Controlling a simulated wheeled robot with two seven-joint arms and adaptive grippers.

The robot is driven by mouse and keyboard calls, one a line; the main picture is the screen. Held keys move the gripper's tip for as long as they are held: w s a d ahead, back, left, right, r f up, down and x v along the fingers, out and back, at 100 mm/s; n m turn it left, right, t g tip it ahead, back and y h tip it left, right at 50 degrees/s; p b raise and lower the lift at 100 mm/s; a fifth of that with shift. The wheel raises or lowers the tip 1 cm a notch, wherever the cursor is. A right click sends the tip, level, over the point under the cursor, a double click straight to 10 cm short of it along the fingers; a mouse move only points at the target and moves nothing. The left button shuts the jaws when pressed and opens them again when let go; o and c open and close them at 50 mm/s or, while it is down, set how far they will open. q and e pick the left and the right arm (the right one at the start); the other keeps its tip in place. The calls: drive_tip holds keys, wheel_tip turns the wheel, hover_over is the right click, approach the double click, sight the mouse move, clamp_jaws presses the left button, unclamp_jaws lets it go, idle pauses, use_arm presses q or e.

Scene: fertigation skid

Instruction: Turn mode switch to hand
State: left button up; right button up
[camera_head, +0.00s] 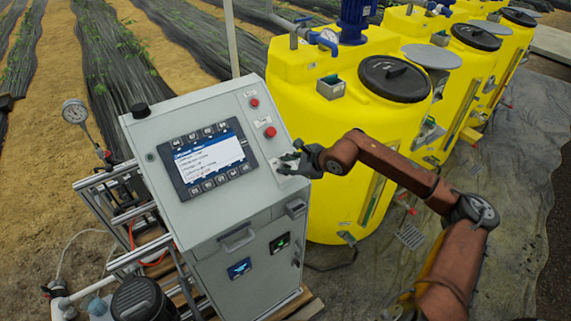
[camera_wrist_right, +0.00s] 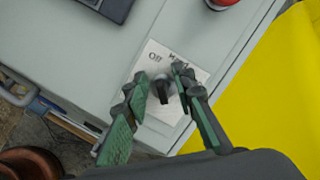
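The mode switch (camera_wrist_right: 162,88) is a small dark knob on a white label plate (camera_wrist_right: 153,55) on the grey cabinet's sloped panel. The plate reads "Off" at its upper left; another word at its top is partly legible, and its lower right is hidden by a finger. My right gripper (camera_wrist_right: 164,86) is open, with one green-padded finger on each side of the knob and small gaps showing. In the head view my right gripper (camera_head: 290,163) is at the panel's right edge and hides the knob. My left gripper is not in view.
The control cabinet (camera_head: 225,225) carries a screen with buttons (camera_head: 208,158). Two red buttons (camera_head: 254,102) (camera_head: 270,132) sit above my right gripper. Yellow tanks (camera_head: 300,90) stand close on the right. A pressure gauge (camera_head: 75,111) stands at the left.

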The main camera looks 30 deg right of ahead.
clamp_jaws()
idle(0.3)
drive_tip(key=shift+f, duration=0.1)
drive_tip(key=shift+f+m+b, duration=0.1)
drive_tip(key=shift+m+b, duration=0.2)
drive_tip(key=shift+b, duration=0.45)
drive_tip(key=m+b, duration=0.3)
drive_tip(key=b, duration=0.2)
drive_tip(key=m+h+b, duration=0.1)
drive_tip(key=m+b, duration=0.2)
drive_tip(key=b, duration=0.2)
drive_tip(key=shift+w+d+t, duration=0.15)
drive_tip(key=shift+d+t, duration=0.05)
drive_tip(key=shift+t, duration=0.1)
drive_tip(key=shift+d+r+m+h+b, duration=0.1)
drive_tip(key=shift+m+h+b, duration=0.15)
drive_tip(key=shift+m+b, duration=0.5)
drive_tip(key=shift+d+r+m+h+b, duration=0.1)
drive_tip(key=shift+m+h+b, duration=0.15)
drive_tip(key=shift+m+b, duration=0.5)
unclamp_jaws()
